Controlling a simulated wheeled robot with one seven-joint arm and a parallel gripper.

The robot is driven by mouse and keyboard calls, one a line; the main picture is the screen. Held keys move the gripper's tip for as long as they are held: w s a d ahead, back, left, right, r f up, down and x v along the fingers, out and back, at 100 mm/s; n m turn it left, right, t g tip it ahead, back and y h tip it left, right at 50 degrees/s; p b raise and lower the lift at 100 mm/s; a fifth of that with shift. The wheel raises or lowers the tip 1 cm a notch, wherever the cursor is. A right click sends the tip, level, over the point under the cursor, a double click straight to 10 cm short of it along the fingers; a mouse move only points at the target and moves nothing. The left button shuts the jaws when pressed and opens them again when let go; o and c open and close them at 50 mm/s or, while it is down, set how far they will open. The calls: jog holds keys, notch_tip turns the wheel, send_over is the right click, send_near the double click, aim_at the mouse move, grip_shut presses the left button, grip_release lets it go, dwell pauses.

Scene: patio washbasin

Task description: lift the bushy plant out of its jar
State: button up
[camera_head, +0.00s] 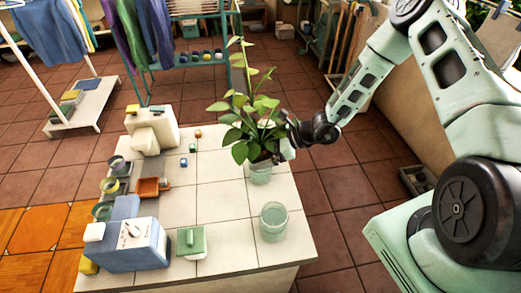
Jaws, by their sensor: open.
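The bushy plant (245,128) has broad green leaves and a tall leafy stem. It stands upright in a pale green glass jar (260,173) at the right side of the white tiled counter. Leaves and my gripper hide the jar's rim and the plant's lower stem. My gripper (283,152) is open at the right side of the plant, just above the jar and close to the lower leaves. I cannot tell whether the fingers touch the plant.
A second, empty-looking glass jar (273,222) stands in front. A blue box-like device (128,245), a green block (191,242), a brown tray (150,188) and a cream device (152,130) are on the left. The counter's middle (210,200) is clear.

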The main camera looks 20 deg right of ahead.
jog(key=c, duration=1.2)
jog(key=shift+c, duration=0.2)
